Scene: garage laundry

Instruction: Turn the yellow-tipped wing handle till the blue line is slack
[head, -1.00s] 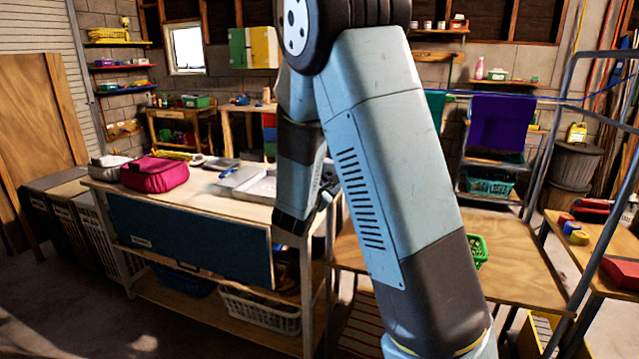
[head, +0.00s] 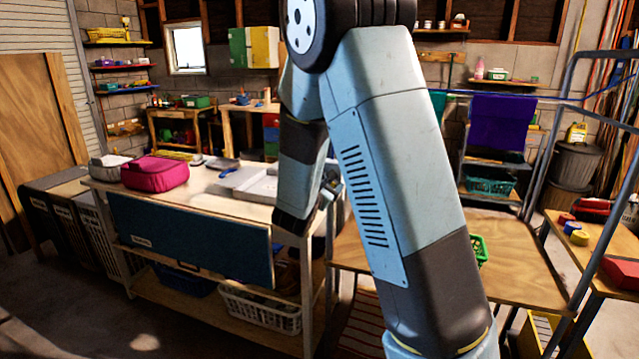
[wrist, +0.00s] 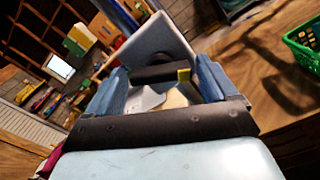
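The wing handle (wrist: 158,74) shows in the wrist view as a dark bar with a yellow tip at its right end, in front of a pale grey plate (wrist: 152,42). My gripper (wrist: 160,82) is open, with one blue finger on each side of the bar. Whether either finger touches it I cannot tell. In the head view my arm hides the handle and most of the gripper. The blue line (head: 560,99) runs across the upper right and looks nearly straight. A purple cloth (head: 497,122) and a teal cloth (head: 438,104) hang at it.
A workbench (head: 225,200) with a pink bag (head: 155,171) stands left of my arm. A wooden table (head: 515,270) with a green basket (head: 481,250) is at the right, beside a grey metal frame (head: 540,150). A grey bin (head: 575,165) stands behind.

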